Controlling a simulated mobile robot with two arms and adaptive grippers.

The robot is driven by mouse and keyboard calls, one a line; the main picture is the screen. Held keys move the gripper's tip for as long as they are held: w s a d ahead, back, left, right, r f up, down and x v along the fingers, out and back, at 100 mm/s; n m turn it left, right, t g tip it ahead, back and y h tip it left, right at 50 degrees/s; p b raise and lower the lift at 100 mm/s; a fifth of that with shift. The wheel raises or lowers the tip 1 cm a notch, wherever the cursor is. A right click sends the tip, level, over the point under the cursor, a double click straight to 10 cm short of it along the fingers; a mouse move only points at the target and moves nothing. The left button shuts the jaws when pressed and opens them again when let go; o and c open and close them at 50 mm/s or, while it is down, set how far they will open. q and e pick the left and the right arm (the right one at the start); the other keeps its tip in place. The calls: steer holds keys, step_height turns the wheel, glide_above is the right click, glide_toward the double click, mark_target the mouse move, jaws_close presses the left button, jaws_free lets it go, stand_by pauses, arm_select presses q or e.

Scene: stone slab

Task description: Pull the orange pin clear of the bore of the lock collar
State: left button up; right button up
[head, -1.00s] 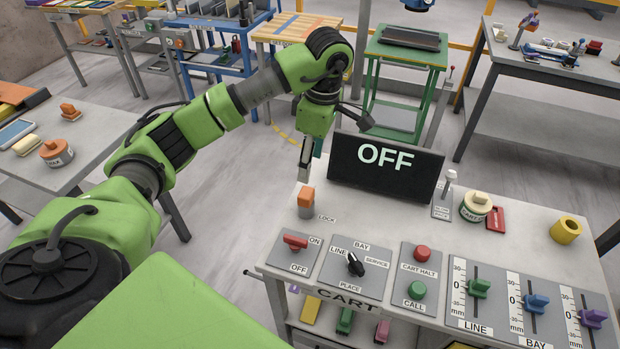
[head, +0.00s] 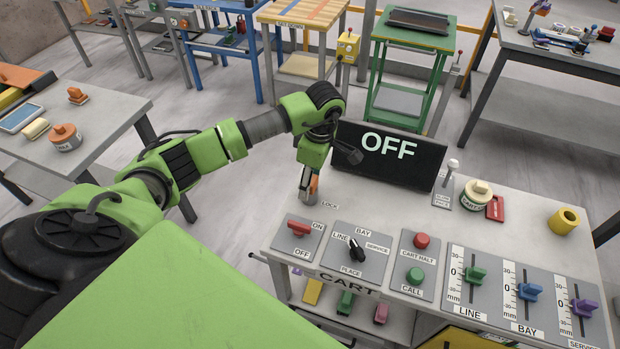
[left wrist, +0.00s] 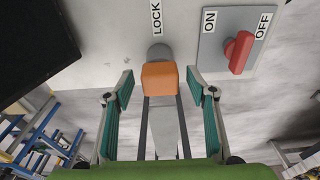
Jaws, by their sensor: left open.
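The orange pin (left wrist: 160,79) stands in the grey lock collar (left wrist: 159,52) beside the LOCK label. In the head view the orange pin (head: 314,185) shows only in part behind my gripper. My left gripper (left wrist: 160,88) is open, with one green-padded finger on each side of the orange head and a gap on both sides. In the head view my left gripper (head: 309,190) points down at the pin at the table's left end. How deep the pin sits in the bore is hidden. My right gripper is not in view.
A red ON/OFF switch (head: 299,228) is close in front of the collar. The dark OFF display (head: 388,158) stands just right of my gripper. The BAY selector knob (head: 356,248) and CART HALT button (head: 421,241) are further right.

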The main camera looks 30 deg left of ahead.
arm_select(q)
steer(key=c, duration=1.3)
steer(key=shift+r, duration=0.1)
steer(key=shift+c, duration=0.2)
steer(key=shift+r+p, duration=0.65)
steer(key=shift+r, duration=0.45)
steer(key=shift+r+p, duration=0.95)
steer(key=shift+r, duration=0.85)
